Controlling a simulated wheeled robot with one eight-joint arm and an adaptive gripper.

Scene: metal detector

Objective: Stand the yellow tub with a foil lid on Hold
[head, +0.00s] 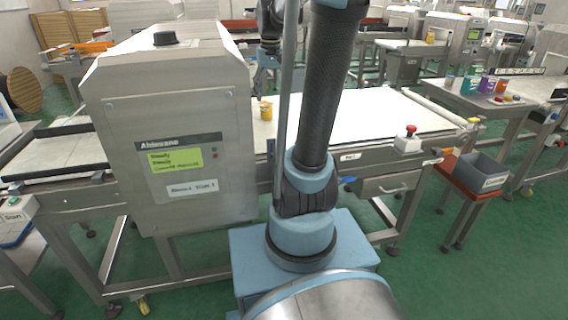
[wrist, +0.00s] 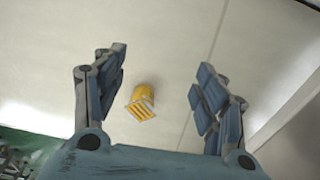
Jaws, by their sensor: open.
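A small yellow tub (head: 266,111) stands on the pale conveyor belt, just right of the metal detector housing. In the wrist view the yellow tub (wrist: 145,95) lies between my finger lines, nearer the left finger, with a striped yellow-and-pale face showing; I cannot make out a foil lid. My gripper (wrist: 160,70) is open and empty, with its fingers spread on either side of the tub and apart from it. In the head view my arm hides part of the belt. I cannot read the word Hold on any surface.
The metal detector housing (head: 170,130) blocks the left. A red emergency button (head: 410,130) sits on the belt's near edge. A grey bin (head: 482,172) stands on a red stool at right. A side table (head: 455,98) holds several coloured containers. The belt right of my arm is clear.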

